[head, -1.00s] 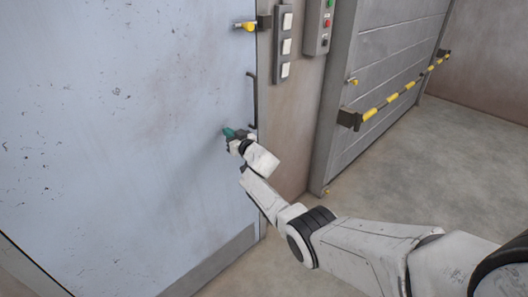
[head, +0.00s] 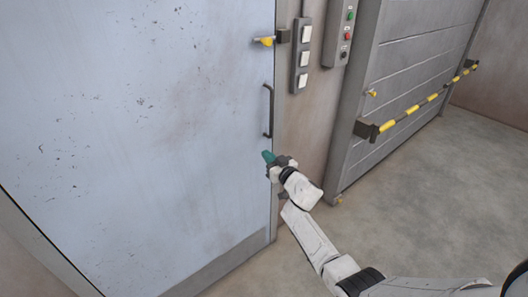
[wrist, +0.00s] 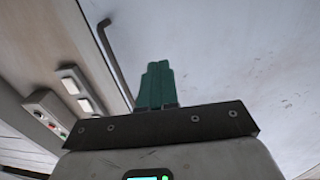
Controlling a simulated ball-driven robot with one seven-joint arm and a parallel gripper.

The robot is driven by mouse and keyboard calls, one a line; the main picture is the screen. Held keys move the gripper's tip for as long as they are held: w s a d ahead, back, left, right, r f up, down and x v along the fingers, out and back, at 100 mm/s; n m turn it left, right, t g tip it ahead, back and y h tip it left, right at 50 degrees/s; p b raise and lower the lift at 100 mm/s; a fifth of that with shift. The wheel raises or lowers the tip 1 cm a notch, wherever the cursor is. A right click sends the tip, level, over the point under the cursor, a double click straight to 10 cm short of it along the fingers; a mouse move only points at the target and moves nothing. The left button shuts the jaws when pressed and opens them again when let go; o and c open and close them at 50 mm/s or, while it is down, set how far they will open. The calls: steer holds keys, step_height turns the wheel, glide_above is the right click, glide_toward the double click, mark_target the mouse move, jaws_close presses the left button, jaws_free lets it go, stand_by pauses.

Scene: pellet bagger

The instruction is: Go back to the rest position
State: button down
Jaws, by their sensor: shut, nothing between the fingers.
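My gripper (head: 268,157) has teal fingers, pressed together with nothing between them. In the head view it shows in front of the right edge of a pale blue door (head: 140,120), a little below the door's dark vertical handle (head: 268,110). In the wrist view the shut fingers (wrist: 155,85) point up toward the door surface, and the handle (wrist: 115,60) passes to their left. Whether the fingertips touch the door I cannot tell. My white arm reaches in from the lower right.
A yellow-tipped latch (head: 265,41) sits at the door's upper right edge. Beside it are a strip of white switches (head: 303,58) and a button box (head: 348,35). A grey shutter (head: 410,80) with a yellow-black bar (head: 415,108) stands at right. Open floor (head: 430,190) lies before it.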

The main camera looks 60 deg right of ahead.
steer(key=shift+s+a, duration=0.1)
steer(key=shift+a, duration=0.05)
steer(key=s+a+f+m+g+y, duration=0.1)
steer(key=s+a+f+g, duration=0.35)
steer(key=a, duration=0.55)
steer(key=s+a+f+m+g, duration=0.1)
steer(key=s+a+f+g, duration=0.4)
steer(key=a, duration=0.5)
steer(key=s+a+n+g+y, duration=0.2)
steer(key=s+a, duration=0.5)
steer(key=s, duration=0.5)
steer(key=s+a+n+g+y, duration=0.3)
steer(key=s+a, duration=0.4)
steer(key=s, duration=0.4)
steer(key=shift+s+a+n+g+y, duration=0.2)
steer(key=shift+s+n+g+y, duration=0.15)
steer(key=shift+g, duration=0.2)
